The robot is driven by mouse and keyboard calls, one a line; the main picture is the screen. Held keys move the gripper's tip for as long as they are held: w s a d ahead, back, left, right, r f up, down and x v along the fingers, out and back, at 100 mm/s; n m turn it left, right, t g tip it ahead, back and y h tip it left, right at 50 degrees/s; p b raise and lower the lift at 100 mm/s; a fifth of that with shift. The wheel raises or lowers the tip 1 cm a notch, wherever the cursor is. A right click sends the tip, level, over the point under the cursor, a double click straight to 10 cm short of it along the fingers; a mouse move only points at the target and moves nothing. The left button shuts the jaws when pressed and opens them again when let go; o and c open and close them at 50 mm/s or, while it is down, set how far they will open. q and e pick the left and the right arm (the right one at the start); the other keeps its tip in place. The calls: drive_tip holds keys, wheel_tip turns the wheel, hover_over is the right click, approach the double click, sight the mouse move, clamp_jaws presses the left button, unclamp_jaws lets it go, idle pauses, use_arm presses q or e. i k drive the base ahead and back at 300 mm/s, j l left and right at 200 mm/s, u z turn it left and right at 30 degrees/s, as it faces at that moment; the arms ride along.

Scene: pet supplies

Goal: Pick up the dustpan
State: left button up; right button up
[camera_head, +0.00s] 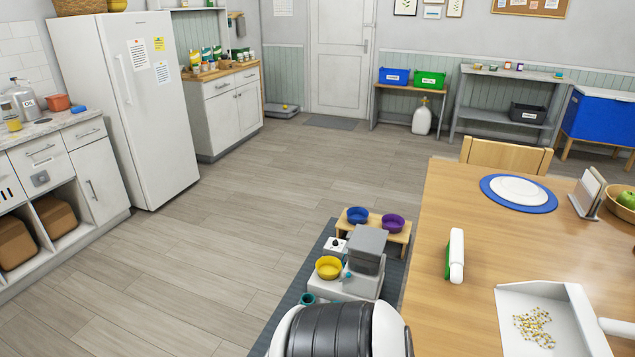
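A white dustpan (511,337) lies on the wooden table (437,222) at the bottom right, with a small heap of yellow-brown kibble in it. Its handle (617,327) points right and runs out of the picture. The dustpan's front part is cut off by the bottom edge. A white and green brush (456,258) lies on the table to the left of and behind the dustpan. Neither of my grippers is in view.
A white plate on a blue mat (493,205), a holder (588,193) and a bowl with green fruit (617,208) are farther back on the table. A chair (506,155) stands behind it. Open floor lies farther left.

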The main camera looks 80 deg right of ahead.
sight(577, 331)
drive_tip(key=z, duration=4.1)
drive_tip(key=l, duration=0.35)
drive_tip(key=i+u, duration=0.05)
